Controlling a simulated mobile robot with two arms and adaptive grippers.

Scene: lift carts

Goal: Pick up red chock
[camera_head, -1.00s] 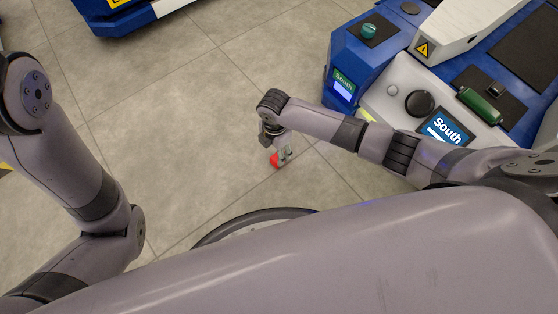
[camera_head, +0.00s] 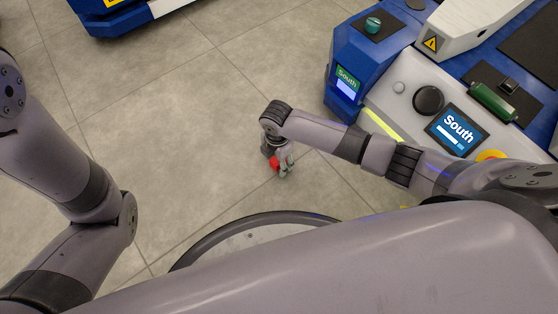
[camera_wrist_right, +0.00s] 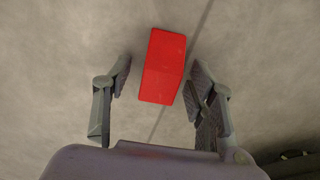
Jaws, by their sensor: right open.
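The red chock (camera_head: 275,163) lies on the grey tiled floor, partly hidden by my right gripper in the head view. In the right wrist view the red chock (camera_wrist_right: 163,66) sits between and beyond the two fingers, nearer the right one. My right gripper (camera_head: 283,170) is open and points down at the chock; it also shows in the right wrist view (camera_wrist_right: 158,85). A gap shows between the left finger and the chock.
A blue and white cart (camera_head: 400,95) with a "South" screen (camera_head: 457,130) stands to the right, near my right arm. Another blue cart (camera_head: 110,18) stands at the top left. The floor (camera_head: 170,90) between them is clear.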

